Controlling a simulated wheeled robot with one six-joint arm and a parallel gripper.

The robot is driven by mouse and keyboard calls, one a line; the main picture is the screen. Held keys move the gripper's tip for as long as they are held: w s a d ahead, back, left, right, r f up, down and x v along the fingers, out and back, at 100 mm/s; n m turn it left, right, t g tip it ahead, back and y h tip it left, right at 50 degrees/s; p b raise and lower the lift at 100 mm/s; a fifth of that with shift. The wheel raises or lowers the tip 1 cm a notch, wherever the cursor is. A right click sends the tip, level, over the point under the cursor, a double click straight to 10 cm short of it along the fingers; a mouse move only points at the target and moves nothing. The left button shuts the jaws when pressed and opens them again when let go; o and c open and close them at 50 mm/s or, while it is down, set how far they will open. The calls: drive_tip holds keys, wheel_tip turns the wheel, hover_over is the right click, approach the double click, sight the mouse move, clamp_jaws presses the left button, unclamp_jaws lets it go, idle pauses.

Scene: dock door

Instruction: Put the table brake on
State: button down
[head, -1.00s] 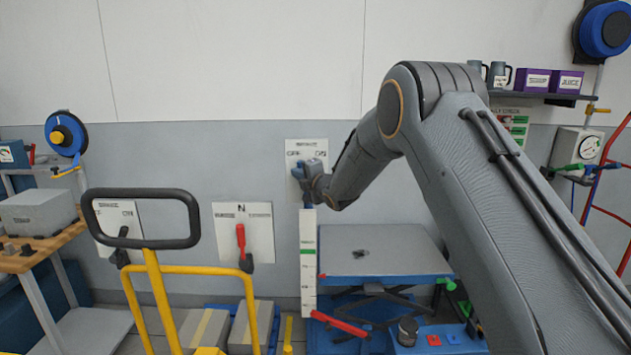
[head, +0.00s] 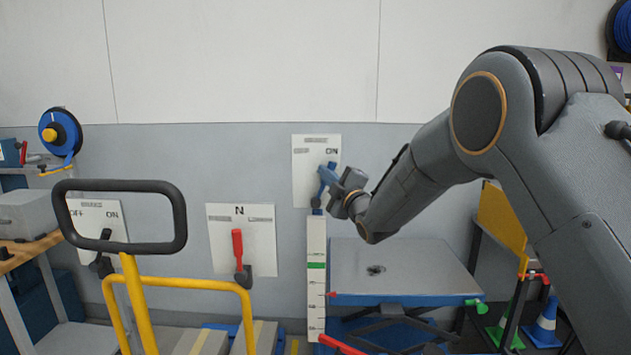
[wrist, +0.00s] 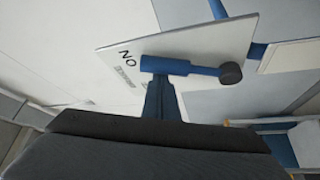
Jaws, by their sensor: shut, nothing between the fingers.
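The brake panel (head: 304,174) is a white plate on the wall above the lift table (head: 400,265). Its blue lever (wrist: 185,67) turns on a dark pivot knob and points toward the ON mark, tilted up and to the right in the head view. My gripper (head: 329,176) is at the lever. In the wrist view its blue fingers (wrist: 159,88) are together and meet the lever near its free end, from the side; they do not hold it. Whether they still press on it I cannot tell.
To the left are a panel with a red lever (head: 238,250) marked N and an OFF/ON panel with a black lever (head: 104,240). A yellow cart frame with a black handle (head: 120,187) stands in front. A white gauge strip (head: 316,290) hangs below the brake panel.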

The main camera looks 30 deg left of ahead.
drive_tip(key=shift+w+d+f, duration=0.1)
drive_tip(key=shift+w+d, duration=0.05)
drive_tip(key=shift+d, duration=0.05)
idle(0.3)
drive_tip(key=s+a+r, duration=0.2)
drive_tip(key=s+a, duration=0.1)
drive_tip(key=b+v, duration=0.2)
drive_tip(key=v, duration=0.7)
drive_tip(key=shift+d, duration=0.3)
drive_tip(key=shift+s+f, duration=0.1)
drive_tip(key=shift+f, duration=0.05)
